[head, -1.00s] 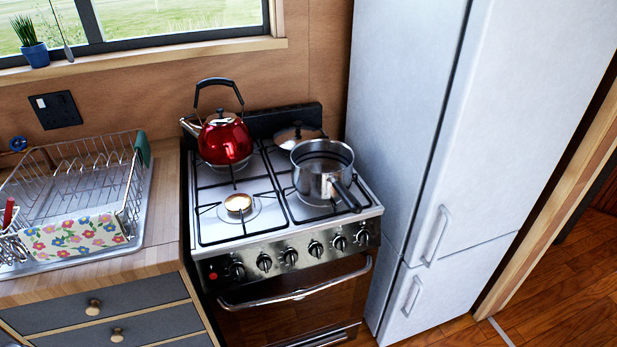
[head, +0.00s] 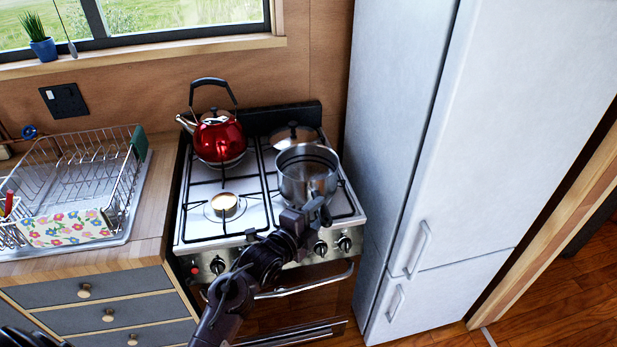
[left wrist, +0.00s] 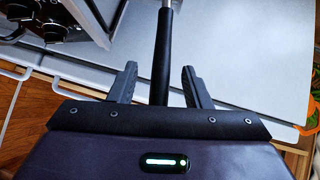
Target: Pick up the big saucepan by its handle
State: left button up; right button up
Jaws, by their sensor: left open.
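The big saucepan (head: 300,178) is shiny metal and sits upright on the right side of the stove. Its dark handle (head: 320,187) points towards me, partly hidden by my left gripper (head: 307,210), which is at the handle's near end. In the left wrist view, the black handle (left wrist: 162,50) runs between the two fingers of my open left gripper (left wrist: 159,70), with a gap on each side. The pan's bowl is outside that view. My right gripper is not in view.
A red kettle (head: 219,138) stands on the back left burner. A lid (head: 293,136) lies behind the saucepan. The tall fridge (head: 425,130) stands close on the right. A dish rack (head: 75,180) is on the left counter. The front left burner (head: 224,204) is bare.

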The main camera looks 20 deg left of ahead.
pick_arm(q)
jog(key=shift+x, duration=1.35)
grip_shut()
jog(key=shift+r, duration=0.2)
dwell(0.3)
